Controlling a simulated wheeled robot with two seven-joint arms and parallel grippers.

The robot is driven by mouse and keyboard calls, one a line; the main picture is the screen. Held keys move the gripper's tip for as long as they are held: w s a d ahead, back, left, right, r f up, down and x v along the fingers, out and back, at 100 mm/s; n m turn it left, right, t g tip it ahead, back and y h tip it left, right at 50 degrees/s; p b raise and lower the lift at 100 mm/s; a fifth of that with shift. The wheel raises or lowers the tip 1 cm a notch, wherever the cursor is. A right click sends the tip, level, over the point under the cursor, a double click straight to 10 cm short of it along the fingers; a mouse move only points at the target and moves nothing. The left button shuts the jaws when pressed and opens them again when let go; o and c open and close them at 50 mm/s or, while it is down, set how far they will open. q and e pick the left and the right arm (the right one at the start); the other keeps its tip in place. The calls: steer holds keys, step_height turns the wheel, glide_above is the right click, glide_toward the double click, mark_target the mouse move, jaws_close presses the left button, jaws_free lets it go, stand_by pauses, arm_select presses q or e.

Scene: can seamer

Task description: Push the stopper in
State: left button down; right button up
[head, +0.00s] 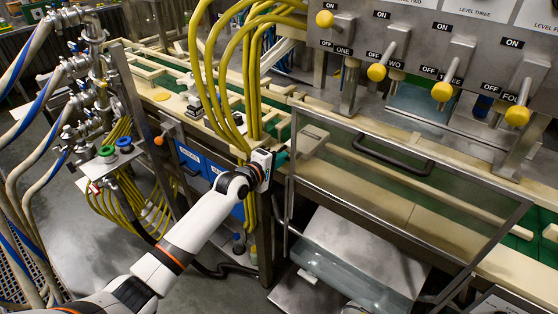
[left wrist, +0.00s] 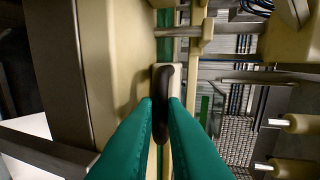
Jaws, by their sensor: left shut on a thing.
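My left arm comes in from the left in the head view, and my left gripper (head: 283,157) is at the near edge of the conveyor, beside the left end of the clear guard. In the left wrist view its two green fingers (left wrist: 160,115) are closed on a dark rounded handle (left wrist: 162,82), which I take to be the stopper. A pale plate shows just behind the handle. In the head view the gripper hides the handle, and I cannot tell how far in the stopper sits. My right gripper is not in view.
A framed clear guard (head: 400,180) with a black handle (head: 385,160) stands right of the gripper. Yellow hoses (head: 215,85) hang just behind and left of it. A control panel with yellow-knobbed levers (head: 376,72) is at the upper right. Valves and pipes (head: 88,90) stand at left.

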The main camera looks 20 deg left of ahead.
arm_select(q)
steer(key=b+x, duration=0.1)
steer(key=x, duration=0.1)
steer(key=r+x, duration=0.1)
steer(key=shift+w+d+f+b, duration=0.15)
steer(key=shift+w+f+b, duration=0.05)
steer(key=shift+w+b, duration=0.2)
steer(key=shift+r, duration=0.15)
steer(key=c, duration=1.8)
jaws_free()
steer(key=shift+o, duration=0.2)
steer(key=shift+w, duration=0.15)
steer(key=shift+s, duration=0.4)
steer(key=v, duration=1.1)
